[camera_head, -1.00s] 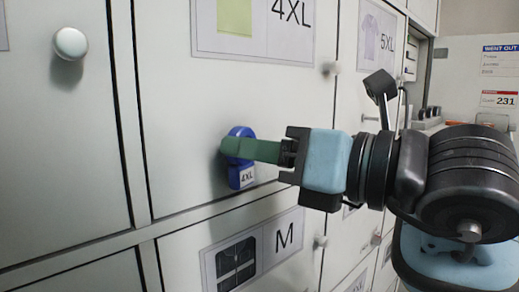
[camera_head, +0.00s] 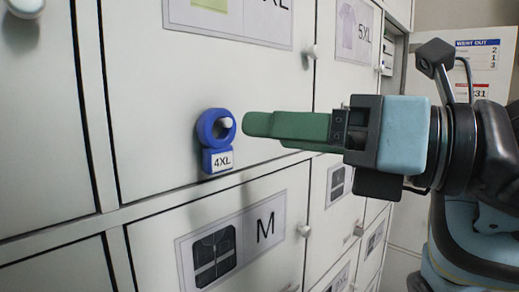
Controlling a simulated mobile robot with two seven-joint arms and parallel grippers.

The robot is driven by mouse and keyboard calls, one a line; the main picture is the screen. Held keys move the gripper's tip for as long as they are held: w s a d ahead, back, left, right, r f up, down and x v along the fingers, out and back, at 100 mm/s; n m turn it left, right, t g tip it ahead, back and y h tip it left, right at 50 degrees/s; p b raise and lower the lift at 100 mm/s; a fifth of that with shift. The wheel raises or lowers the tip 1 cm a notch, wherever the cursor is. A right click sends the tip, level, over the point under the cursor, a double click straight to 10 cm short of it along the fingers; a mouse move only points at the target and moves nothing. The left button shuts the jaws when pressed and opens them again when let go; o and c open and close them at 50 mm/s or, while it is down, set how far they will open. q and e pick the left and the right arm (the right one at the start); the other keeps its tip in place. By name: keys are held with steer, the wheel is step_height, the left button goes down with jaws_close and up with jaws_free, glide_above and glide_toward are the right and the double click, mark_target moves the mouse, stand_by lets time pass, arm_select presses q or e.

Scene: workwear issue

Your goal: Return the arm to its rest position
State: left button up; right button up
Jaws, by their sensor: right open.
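My right gripper (camera_head: 252,124) comes in from the right with its green fingers pointing left. It is open and empty, apart from the locker door and just right of a blue ring tag (camera_head: 204,133). The tag hangs around a white knob (camera_head: 225,123) on the locker door and carries a label reading 4XL. My left gripper is not in view.
White locker doors fill most of the view, with several knobs standing out, such as one (camera_head: 305,230) beside the M sign (camera_head: 232,243). A "WENT OUT" board (camera_head: 478,68) is on the wall at the right, behind my right arm.

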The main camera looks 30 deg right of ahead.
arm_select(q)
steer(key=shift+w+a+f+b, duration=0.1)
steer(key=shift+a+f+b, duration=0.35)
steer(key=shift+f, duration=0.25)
arm_select(e)
steer(key=shift+s+d, duration=0.4)
steer(key=shift+s, duration=0.2)
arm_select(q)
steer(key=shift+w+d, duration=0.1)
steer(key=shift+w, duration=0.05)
